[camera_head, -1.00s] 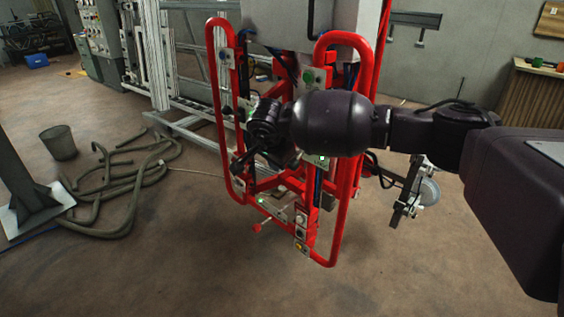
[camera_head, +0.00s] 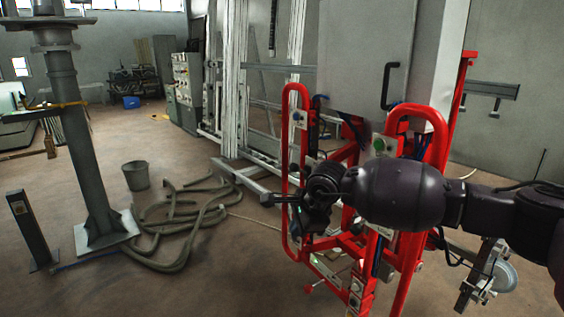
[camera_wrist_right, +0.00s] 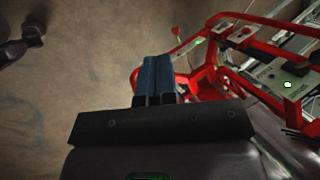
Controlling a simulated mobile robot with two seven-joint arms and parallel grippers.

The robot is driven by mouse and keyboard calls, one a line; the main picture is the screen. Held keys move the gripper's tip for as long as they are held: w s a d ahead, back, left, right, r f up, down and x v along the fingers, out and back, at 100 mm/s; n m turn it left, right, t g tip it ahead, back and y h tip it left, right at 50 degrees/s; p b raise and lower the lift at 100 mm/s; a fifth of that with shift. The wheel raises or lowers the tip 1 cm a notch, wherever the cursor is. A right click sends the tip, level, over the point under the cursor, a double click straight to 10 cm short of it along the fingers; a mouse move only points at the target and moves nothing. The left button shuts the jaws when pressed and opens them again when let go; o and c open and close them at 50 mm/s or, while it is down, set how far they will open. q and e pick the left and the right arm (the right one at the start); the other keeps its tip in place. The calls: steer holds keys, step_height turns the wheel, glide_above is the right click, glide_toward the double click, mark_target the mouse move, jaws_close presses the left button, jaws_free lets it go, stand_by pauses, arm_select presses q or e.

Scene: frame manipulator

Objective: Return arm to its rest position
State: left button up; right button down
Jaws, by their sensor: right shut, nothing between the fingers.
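My right arm comes in from the right in the head view, its dark rounded forearm in front of the red tubular frame manipulator (camera_head: 401,289). My right gripper (camera_head: 272,200) points left, beside the frame's left handle loop, and holds nothing. In the right wrist view the gripper's two bluish fingers (camera_wrist_right: 156,76) are together. The red frame (camera_wrist_right: 214,47) shows right beside them there, with a green-lit button panel; I cannot tell whether they touch. The arm hides part of the frame's middle.
A grey box (camera_head: 365,55) is above the frame. A grey column (camera_head: 88,150) on a plate stands at left, near a bin (camera_head: 135,175) and coiled hoses (camera_head: 185,225) on the floor. Open floor lies at the front left (camera_head: 200,285).

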steer(key=s+a+r+m+y, duration=0.8)
steer(key=a+r+m+y, duration=0.5)
steer(key=a+y, duration=0.15)
steer(key=w+d+f+m+t+h, duration=0.1)
steer(key=d+f+m+t+h, duration=0.45)
steer(key=m, duration=0.95)
steer(key=d+f+m+t+h, duration=0.3)
steer(key=d+f+m+t, duration=0.4)
steer(key=d+m, duration=0.6)
steer(key=s+d+f+m+h, duration=0.3)
steer(key=s+d+f+m, duration=0.15)
steer(key=f, duration=0.25)
steer(key=s+d+f+m+h, duration=0.3)
steer(key=s+d+f+m, duration=0.15)
steer(key=f+m, duration=0.2)
arm_select(q)
steer(key=shift+s, duration=0.15)
arm_select(e)
steer(key=s+d+f+m+g+h, duration=0.1)
steer(key=s+d+f+m+g, duration=0.1)
steer(key=s+d+f, duration=0.2)
steer(key=s+d+f+m+g+h, duration=0.2)
steer(key=s+d+f+g, duration=0.1)
steer(key=s+f, duration=0.8)
steer(key=s+d, duration=0.1)
steer(key=s, duration=0.3)
steer(key=shift+d+f+h, duration=0.3)
